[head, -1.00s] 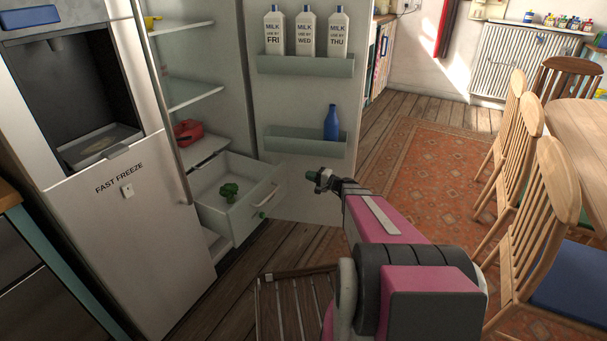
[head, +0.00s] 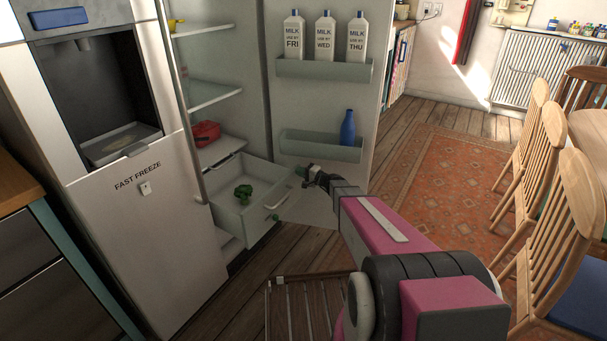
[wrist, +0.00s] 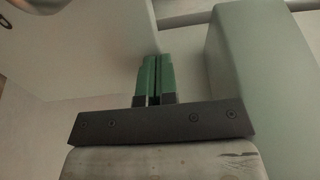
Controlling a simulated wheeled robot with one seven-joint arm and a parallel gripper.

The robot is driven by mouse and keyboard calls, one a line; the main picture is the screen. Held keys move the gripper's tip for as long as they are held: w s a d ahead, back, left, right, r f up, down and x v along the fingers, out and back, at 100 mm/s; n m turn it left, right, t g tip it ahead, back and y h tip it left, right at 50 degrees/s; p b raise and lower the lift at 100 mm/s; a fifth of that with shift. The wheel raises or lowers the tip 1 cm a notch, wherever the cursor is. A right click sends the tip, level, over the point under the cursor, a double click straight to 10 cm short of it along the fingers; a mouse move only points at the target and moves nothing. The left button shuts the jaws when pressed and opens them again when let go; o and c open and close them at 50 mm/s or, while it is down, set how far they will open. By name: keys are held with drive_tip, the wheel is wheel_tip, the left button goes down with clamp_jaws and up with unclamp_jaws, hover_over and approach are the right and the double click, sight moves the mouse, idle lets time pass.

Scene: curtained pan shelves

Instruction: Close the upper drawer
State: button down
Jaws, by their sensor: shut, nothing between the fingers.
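The upper drawer (head: 262,208) is a pale grey tray, pulled out of the open fridge low in the head view. My arm reaches in from the lower right.
The open fridge door (head: 323,100) stands just behind my gripper, holding milk bottles (head: 325,38) and a blue bottle (head: 348,128). A red object (head: 206,133) sits on the shelf above the drawer. A slatted wooden item (head: 308,300) is on the floor in front. Chairs (head: 565,215) stand at right.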

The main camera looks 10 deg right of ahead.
drive_tip(key=shift+a, duration=0.1)
drive_tip(key=x, duration=2.6)
drive_tip(key=shift+w, duration=0.2)
drive_tip(key=shift+a, duration=0.1)
drive_tip(key=v, duration=1.4)
drive_tip(key=s+n+g, duration=0.1)
drive_tip(key=s, duration=0.3)
drive_tip(key=s+n+g+h, duration=0.1)
drive_tip(key=s+g, duration=0.1)
drive_tip(key=s, duration=0.2)
drive_tip(key=s+n+g, duration=0.2)
drive_tip(key=s, duration=0.3)
drive_tip(key=shift+r+h, duration=0.3)
drive_tip(key=shift+r, duration=0.05)
drive_tip(key=s+d+n+g+h, duration=0.1)
drive_tip(key=s+d+h, duration=0.3)
drive_tip(key=s, duration=0.5)
drive_tip(key=s+d+r+n+g+h, duration=0.1)
drive_tip(key=s+d+g+h, duration=0.2)
drive_tip(key=s+d, duration=0.5)
drive_tip(key=s+d+r+n+g+h, duration=0.1)
drive_tip(key=s+d+h, duration=0.4)
drive_tip(key=s, duration=0.6)
drive_tip(key=shift+s+d+n+g+h, duration=0.3)
drive_tip(key=shift+s+d+g, duration=0.1)
drive_tip(key=shift+g, duration=0.1)
